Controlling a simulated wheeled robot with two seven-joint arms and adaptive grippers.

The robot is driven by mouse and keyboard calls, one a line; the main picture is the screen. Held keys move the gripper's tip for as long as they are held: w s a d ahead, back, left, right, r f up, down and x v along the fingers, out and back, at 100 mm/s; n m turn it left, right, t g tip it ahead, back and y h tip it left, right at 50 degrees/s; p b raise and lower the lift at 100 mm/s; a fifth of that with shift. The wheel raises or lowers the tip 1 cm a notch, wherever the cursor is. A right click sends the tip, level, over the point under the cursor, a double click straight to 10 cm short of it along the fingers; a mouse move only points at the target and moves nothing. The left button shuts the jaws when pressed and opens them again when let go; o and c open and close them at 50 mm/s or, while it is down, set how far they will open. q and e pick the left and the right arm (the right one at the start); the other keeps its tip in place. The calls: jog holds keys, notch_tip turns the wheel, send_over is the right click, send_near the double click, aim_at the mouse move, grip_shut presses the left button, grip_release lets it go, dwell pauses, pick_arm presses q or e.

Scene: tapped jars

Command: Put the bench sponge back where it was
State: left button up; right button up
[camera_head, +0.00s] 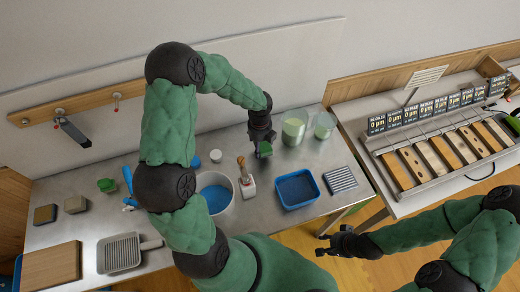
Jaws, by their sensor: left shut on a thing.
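My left gripper (263,140) points down over the back of the steel bench, just left of the glass jars. It is shut on a small green block (266,149), which may be the bench sponge; the fingers hide part of it, and I cannot tell whether it touches the bench. My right gripper (322,244) is empty and open, low in front of the bench's right end.
Two jars with pale green contents (294,128) (324,125) stand close right of my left gripper. A rack of wooden bars (397,171) stands at right.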

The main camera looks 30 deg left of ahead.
pick_arm(q)
jog(key=shift+f+b, duration=0.35)
jog(key=shift+f, duration=1.5)
jog(key=shift+f, duration=0.1)
jog(key=o, duration=1)
notch_tip(320, 180, up, 12)
jog(key=p, duration=0.2)
jog(key=shift+p, duration=0.35)
